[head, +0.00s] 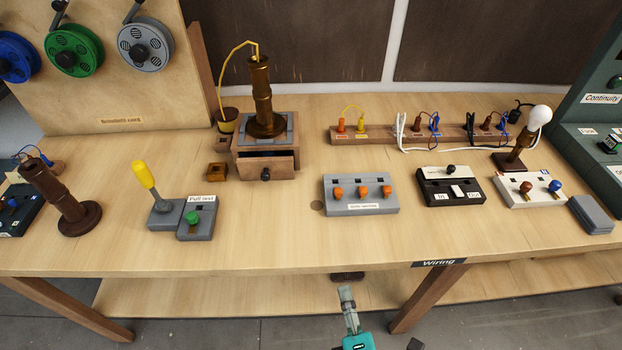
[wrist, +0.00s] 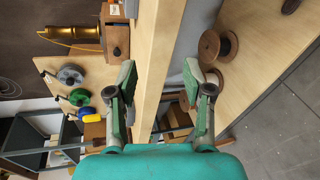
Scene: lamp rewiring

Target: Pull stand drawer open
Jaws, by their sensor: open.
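The wooden stand (head: 281,133) sits on the bench and carries a brass lamp column (head: 261,95). Its drawer (head: 283,164) faces the front and has a dark round knob (head: 265,174). A dark gap shows above the drawer front, so it looks slightly out. The stand also shows, turned sideways, in the wrist view (wrist: 116,15), with the knob (wrist: 117,51) at upper left. My gripper (head: 346,292) is in front of the bench's front edge, well away from the knob. In the wrist view my gripper (wrist: 166,82) has its fingers wide apart with nothing between them.
A small wooden block (head: 217,172) lies left of the drawer. The pull test unit (head: 196,219) and a grey box with orange knobs (head: 361,194) stand nearer the front edge. The bench top directly in front of the drawer is clear.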

